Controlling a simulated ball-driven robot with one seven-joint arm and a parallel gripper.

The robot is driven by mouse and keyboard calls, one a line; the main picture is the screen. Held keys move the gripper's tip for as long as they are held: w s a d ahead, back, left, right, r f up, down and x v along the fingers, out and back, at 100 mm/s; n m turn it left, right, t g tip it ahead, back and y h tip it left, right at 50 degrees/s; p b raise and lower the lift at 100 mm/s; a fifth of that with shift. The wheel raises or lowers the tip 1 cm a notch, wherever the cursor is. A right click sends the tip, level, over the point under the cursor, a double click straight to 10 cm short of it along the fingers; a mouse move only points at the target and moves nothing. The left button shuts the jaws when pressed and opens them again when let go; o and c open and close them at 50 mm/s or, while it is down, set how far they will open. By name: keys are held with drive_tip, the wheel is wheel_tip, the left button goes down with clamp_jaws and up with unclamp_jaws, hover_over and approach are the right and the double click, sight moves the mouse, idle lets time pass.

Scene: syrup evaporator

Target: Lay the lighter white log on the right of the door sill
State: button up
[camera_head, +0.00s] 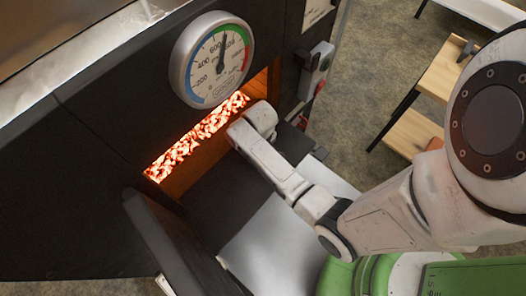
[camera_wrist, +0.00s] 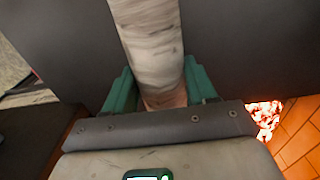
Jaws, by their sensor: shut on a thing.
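In the wrist view my gripper (camera_wrist: 160,86) has its green fingers closed on both sides of a white log (camera_wrist: 148,40) with dark bark marks. The log's far end runs out of the top of the picture. Broad dark surfaces lie behind it; I cannot tell whether it touches them. In the head view my arm reaches to the right part of the glowing firebox opening (camera_head: 200,135). The gripper's fingers and the log are hidden there behind the arm. A dark ledge (camera_head: 215,200), apparently the door sill, lies below the opening.
Embers (camera_head: 190,140) glow inside the opening and show at right in the wrist view (camera_wrist: 265,115). A dark door (camera_head: 170,235) stands open at lower left. A round gauge (camera_head: 212,60) hangs above the opening. A wooden shelf (camera_head: 430,90) stands at right.

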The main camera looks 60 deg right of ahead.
drive_tip(key=o, duration=1.4)
wheel_tip(320, 180, up, 8)
drive_tip(key=shift+f+p, duration=0.15)
drive_tip(key=shift+p, duration=0.45)
drive_tip(key=shift+a, duration=0.1)
